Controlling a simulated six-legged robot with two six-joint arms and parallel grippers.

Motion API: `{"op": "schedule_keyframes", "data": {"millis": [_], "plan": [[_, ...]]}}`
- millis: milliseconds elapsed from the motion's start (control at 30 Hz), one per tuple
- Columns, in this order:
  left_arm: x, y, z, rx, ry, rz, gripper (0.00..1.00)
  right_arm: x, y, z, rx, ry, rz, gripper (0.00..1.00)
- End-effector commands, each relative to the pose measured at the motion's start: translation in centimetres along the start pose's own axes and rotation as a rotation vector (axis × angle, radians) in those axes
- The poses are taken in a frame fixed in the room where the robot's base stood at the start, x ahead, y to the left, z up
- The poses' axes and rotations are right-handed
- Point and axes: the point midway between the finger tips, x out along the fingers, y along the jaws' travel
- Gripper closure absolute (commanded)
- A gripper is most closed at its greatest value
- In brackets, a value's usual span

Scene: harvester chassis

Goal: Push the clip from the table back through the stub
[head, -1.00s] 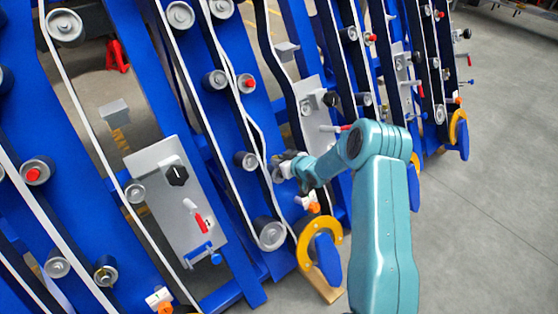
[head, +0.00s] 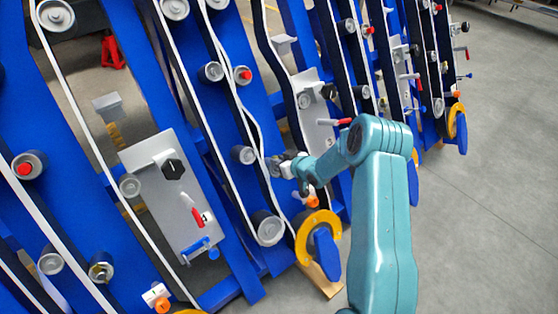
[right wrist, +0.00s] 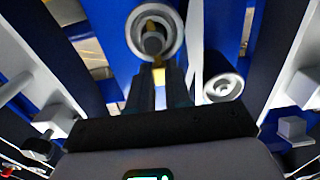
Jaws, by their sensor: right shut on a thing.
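My right gripper (head: 283,164) reaches in from the right to a roller on a blue frame, in the head view. In the right wrist view its two dark fingers (right wrist: 160,92) are closed together, with a small yellow piece, seemingly the clip (right wrist: 159,75), at their tips. Just beyond the tips is a dark stub (right wrist: 152,43) in the middle of a pale round roller. A brass-coloured bit shows at the stub's far side; I cannot tell whether it is part of the clip. The head view is too small to show clip or stub. My left gripper is out of view.
A grey roller (right wrist: 223,86) stands close right of the fingers in the wrist view. In the head view, a grey panel (head: 172,195) with a black knob and red lever is at left. Open floor (head: 490,180) lies right.

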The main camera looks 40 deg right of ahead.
Motion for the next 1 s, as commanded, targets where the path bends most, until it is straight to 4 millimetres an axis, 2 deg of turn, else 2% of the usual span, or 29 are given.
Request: {"op": "schedule_keyframes", "data": {"millis": [700,733,800,1000], "plan": [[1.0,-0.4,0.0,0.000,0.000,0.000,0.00,0.0,0.0,1.6,0.001,-0.001,0.001,1.00],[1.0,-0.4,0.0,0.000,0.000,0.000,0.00,0.0,0.0,1.6,0.001,-0.001,0.001,0.72],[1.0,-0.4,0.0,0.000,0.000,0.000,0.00,0.0,0.0,1.6,0.001,-0.002,0.000,0.52],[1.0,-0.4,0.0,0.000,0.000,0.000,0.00,0.0,0.0,1.5,0.001,0.000,0.000,0.52]]}}
